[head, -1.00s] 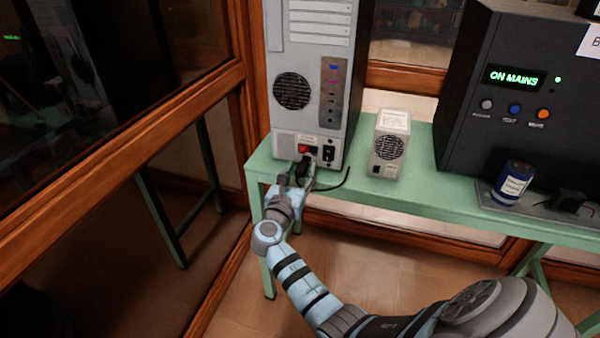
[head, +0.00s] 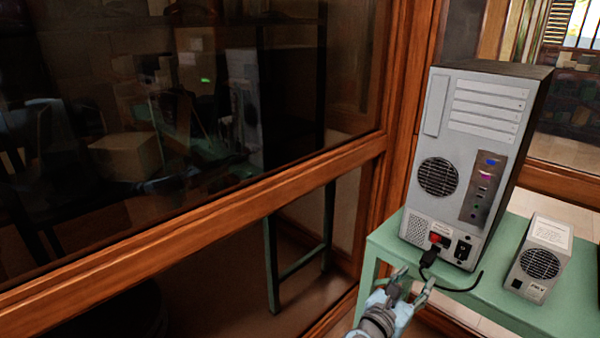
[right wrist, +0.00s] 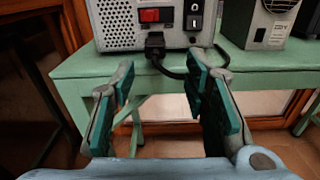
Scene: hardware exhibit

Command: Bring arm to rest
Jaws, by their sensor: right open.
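My right gripper (head: 412,287) is at the front edge of the green table, just below the back of a grey computer tower (head: 470,140). In the right wrist view its two fingers (right wrist: 163,105) are spread apart with nothing between them. A black plug (right wrist: 155,42) on a black cable sits at the tower's lower back, beside a red switch (right wrist: 150,15), beyond the fingertips. The plug also shows in the head view (head: 428,258), close to the fingertips. My left gripper is not in view.
The green table (head: 490,300) carries the tower and a small grey box with a fan (head: 541,258). A wood-framed glass partition (head: 200,210) stands to the left. The floor below the table's front edge looks clear.

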